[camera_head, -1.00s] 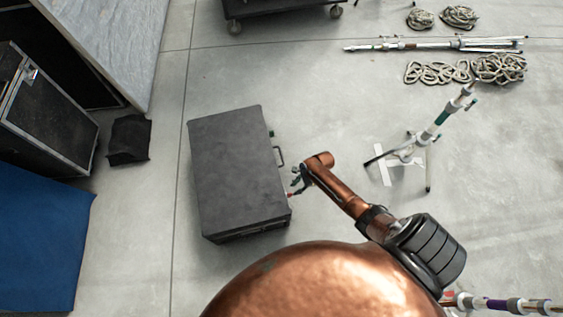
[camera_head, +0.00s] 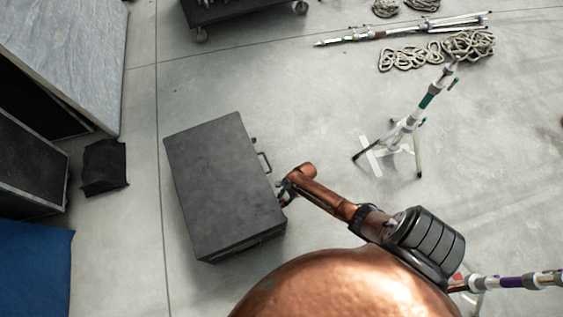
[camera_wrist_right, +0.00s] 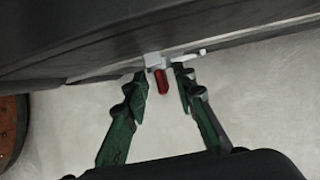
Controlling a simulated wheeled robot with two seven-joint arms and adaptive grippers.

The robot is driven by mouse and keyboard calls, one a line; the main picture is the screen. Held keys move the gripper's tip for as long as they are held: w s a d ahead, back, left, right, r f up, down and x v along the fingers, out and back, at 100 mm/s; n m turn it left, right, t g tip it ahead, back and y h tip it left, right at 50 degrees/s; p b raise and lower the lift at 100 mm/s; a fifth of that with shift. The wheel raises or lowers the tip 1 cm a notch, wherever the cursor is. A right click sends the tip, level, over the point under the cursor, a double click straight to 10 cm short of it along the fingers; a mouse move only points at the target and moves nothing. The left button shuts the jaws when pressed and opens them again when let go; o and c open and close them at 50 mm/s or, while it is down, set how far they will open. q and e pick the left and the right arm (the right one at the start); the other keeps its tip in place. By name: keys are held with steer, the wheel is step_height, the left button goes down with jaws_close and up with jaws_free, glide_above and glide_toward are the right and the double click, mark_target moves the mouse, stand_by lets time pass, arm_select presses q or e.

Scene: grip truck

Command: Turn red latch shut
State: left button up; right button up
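The dark grey case (camera_head: 224,185) stands shut on the floor in the head view, its latch side facing right. The red latch (camera_wrist_right: 161,82) shows in the right wrist view, hanging from a pale metal fitting (camera_wrist_right: 153,60) on the case's edge. My right gripper (camera_wrist_right: 163,86) is open, with one dark green finger on each side of the red latch and gaps showing between. In the head view my right gripper (camera_head: 286,191) is at the case's right side, below the handle (camera_head: 264,162), and its fingertips are partly hidden. My left gripper is not in view.
A light stand (camera_head: 410,125) stands to the right on the floor. Coiled rope (camera_head: 468,45) and a long pole lie at the back right. A black bag (camera_head: 105,166) and black cases (camera_head: 30,165) are at the left.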

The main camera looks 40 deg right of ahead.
jaws_close()
stand_by(0.3)
